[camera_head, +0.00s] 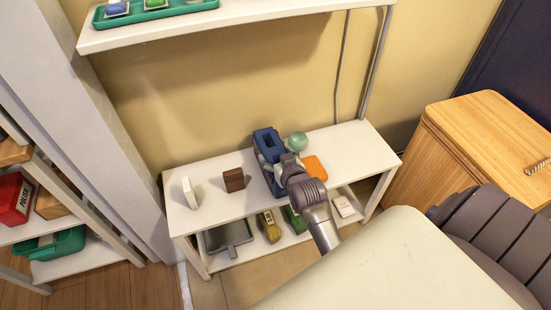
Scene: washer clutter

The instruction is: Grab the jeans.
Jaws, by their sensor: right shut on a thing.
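The jeans appear as a dark blue bundle (267,138) on the top of the low white table against the wall. The bundle is boxy in outline and its lower part is partly hidden behind my gripper. My right gripper (269,165) reaches in from the lower right and is shut on the jeans. The fingertips are small here and partly covered by the wrist. My left gripper is not in view.
The white table (351,146) also bears a white block (189,193), a brown block (234,180), a greenish ball (298,142) and an orange item (315,167). Its lower shelf holds several items. A white shelf (230,17) hangs above. A wooden cabinet (475,130) stands right.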

